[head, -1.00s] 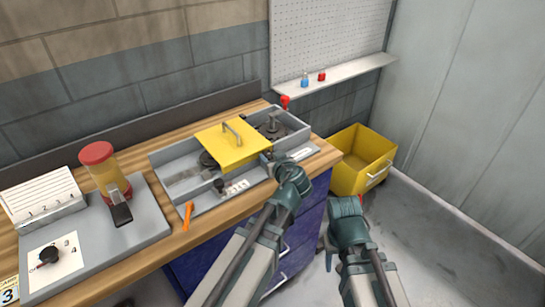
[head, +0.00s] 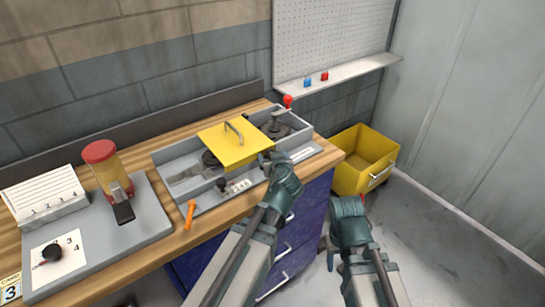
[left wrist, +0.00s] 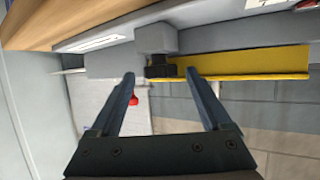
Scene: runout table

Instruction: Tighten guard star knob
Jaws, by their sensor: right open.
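The yellow guard (head: 235,148) with a grey handle lies over the middle of the grey tray-like housing (head: 190,205) on the bench. In the left wrist view, a dark knob (left wrist: 161,71) sits under a grey block beside the yellow guard (left wrist: 250,63). My right gripper (head: 345,208) is open, away from the bench in front of the yellow bin.
A smaller dark knob (head: 221,184) and an orange-handled tool (head: 190,213) are at the housing's front. A red-tipped lever (head: 288,101) rises behind its right end. A yellow bin (head: 355,177) is right of the bench.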

